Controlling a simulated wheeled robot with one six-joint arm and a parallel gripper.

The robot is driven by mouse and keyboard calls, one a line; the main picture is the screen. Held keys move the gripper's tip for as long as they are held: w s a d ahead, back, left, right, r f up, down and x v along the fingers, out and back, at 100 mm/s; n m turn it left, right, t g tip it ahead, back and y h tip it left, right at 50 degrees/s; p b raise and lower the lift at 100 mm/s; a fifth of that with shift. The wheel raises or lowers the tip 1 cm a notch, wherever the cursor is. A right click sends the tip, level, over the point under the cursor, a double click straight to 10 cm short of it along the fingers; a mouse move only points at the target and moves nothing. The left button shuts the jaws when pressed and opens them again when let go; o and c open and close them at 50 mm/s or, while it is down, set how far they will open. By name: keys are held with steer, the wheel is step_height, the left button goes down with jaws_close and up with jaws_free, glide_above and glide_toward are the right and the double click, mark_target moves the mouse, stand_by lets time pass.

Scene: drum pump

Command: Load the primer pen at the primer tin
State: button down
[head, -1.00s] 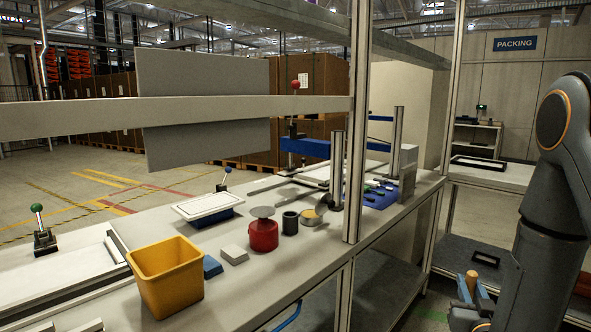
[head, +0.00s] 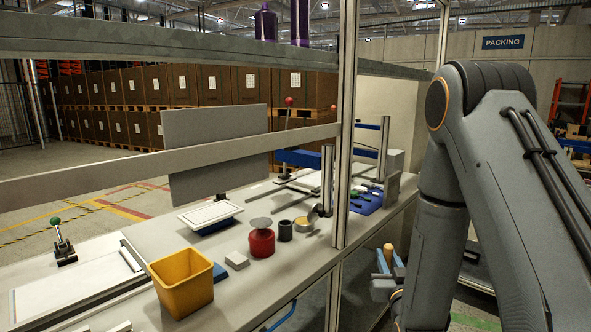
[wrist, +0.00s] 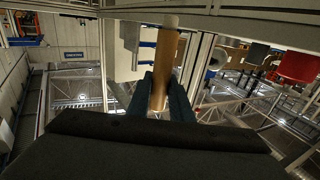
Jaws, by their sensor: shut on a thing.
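My gripper (head: 389,262) is low at the right in the head view, beyond the bench's right side. Its blue fingers are shut on a tan, wood-coloured cylinder, which I take for the primer pen (head: 388,248). On the bench, well left of my gripper, stand a red can with a grey disc on top (head: 262,242) and a small round tin with a yellowish top (head: 303,224). I cannot tell which is the primer tin.
A dark cup (head: 285,230) stands between the red can and the small tin.

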step_height(320, 180, up, 6)
steer(key=s+p, duration=0.2)
steer(key=p, duration=0.3)
steer(key=w+a+r+n+g+y, duration=0.1)
steer(key=w+a+n+y, duration=0.1)
steer(key=w+a, duration=0.4)
steer(key=w+a+r+n+g+y, duration=0.1)
steer(key=w+a+r+n+y, duration=0.1)
steer(key=w+a, duration=0.4)
steer(key=w+a+r+n+g+y, duration=0.1)
steer(key=w+a+n, duration=0.3)
steer(key=a, duration=1)
steer(key=shift+w+a+r+y, duration=0.3)
steer(key=shift+w+y, duration=0.3)
steer(key=shift+w, duration=0.5)
